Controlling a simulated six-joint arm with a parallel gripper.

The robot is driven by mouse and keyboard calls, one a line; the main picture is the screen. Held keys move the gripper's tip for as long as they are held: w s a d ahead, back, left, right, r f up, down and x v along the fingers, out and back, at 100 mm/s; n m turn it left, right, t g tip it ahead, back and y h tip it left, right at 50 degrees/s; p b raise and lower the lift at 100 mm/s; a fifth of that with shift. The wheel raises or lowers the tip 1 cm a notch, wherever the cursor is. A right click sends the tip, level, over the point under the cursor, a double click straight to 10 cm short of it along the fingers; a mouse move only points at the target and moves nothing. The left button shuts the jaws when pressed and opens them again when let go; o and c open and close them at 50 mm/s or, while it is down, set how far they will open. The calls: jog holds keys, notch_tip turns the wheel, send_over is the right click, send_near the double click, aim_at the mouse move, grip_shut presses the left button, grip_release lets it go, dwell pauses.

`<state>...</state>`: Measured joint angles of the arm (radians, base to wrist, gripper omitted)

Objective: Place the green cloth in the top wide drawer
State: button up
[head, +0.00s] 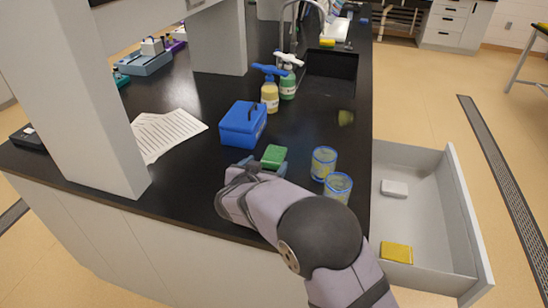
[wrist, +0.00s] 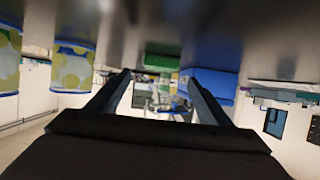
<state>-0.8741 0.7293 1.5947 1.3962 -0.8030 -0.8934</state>
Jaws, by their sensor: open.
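The green cloth (head: 273,155) looks like a small folded block on the black counter, near its front edge. In the wrist view, which looks upside down, the green cloth (wrist: 163,61) lies ahead of and between my fingertips. My gripper (head: 262,166) is open, low over the counter at the near side of the cloth; its two fingers also show in the wrist view (wrist: 157,78). I cannot tell whether they touch the cloth. My arm hides part of the counter edge. A wide drawer (head: 430,211) just below the counter stands pulled out at right.
The drawer holds a white block (head: 394,188) and a yellow sponge (head: 397,252), with bare floor between them. Two blue-rimmed cups (head: 323,163) (head: 337,187) stand right of the cloth. A blue box (head: 243,123) is behind it, with spray bottles (head: 270,92) and a sink (head: 330,72) beyond.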

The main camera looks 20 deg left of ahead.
aim_at(274, 155)
jog(key=shift+p+x, duration=0.9)
jog(key=shift+x, duration=2.8)
jog(key=shift+r, duration=0.15)
jog(key=shift+c, duration=0.6)
jog(key=c, duration=1.1)
jog(key=shift+r, duration=0.1)
notch_tip(274, 155, up, 13)
jog(key=p, duration=0.4)
jog(key=shift+r, duration=0.25)
